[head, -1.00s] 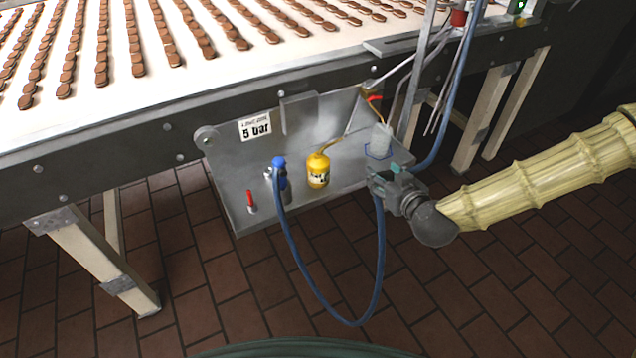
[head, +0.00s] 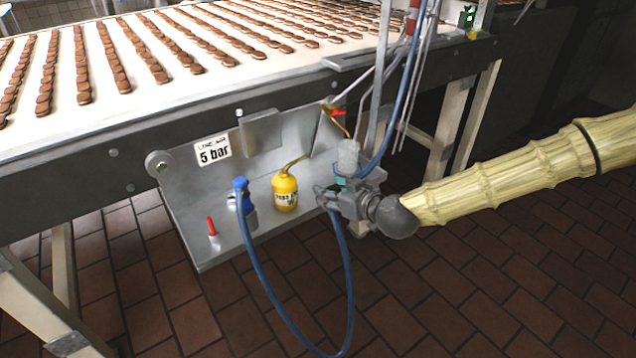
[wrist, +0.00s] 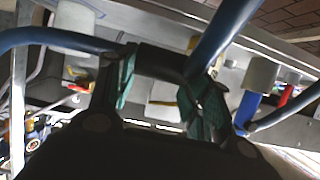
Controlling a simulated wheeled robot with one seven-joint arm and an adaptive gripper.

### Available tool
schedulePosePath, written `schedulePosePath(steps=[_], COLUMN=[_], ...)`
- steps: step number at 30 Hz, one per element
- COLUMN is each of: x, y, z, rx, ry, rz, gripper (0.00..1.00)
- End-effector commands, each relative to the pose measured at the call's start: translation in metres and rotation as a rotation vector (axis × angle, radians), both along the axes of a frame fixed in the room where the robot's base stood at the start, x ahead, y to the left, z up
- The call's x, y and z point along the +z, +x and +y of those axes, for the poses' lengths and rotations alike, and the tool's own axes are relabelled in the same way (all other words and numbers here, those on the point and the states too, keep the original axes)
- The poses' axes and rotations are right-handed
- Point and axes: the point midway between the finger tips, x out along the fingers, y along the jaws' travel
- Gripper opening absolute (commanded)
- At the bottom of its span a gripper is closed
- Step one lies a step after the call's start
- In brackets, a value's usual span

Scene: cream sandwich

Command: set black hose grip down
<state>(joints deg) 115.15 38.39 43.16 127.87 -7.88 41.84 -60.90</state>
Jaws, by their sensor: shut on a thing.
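My gripper (head: 330,192) is shut on the black hose grip, in front of the right part of the metal shelf (head: 215,250) under the conveyor. In the wrist view the black hose grip (wrist: 163,62) lies crosswise between the two teal fingertips. Blue hose (wrist: 225,30) shows close by at its right end. In the head view the grip is mostly hidden by my gripper. A blue hose (head: 262,285) hangs in a loop from the blue-topped fitting (head: 240,184) to my gripper. I cannot tell whether the grip touches the shelf.
A pale cup-like cylinder (head: 348,155) is just behind my gripper. The conveyor (head: 150,95) carrying biscuits is above. Bare shelf shows at the front left.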

Motion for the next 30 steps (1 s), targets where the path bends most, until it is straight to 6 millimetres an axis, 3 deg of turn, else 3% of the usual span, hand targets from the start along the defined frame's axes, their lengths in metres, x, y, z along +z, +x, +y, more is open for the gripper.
schedulePosePath(steps=[6, 13, 22, 30], x=[-0.006, -0.009, -0.011, -0.039], y=[0.045, 0.084, 0.105, 0.105], z=[0.008, 0.015, 0.019, 0.019], rx=[-0.002, -0.001, -0.001, -0.001], ry=[0.0, 0.0, 0.0, 0.001], rz=[0.0, 0.0, 0.0, 0.002], gripper=[0.25, 0.25, 0.25, 0.25])
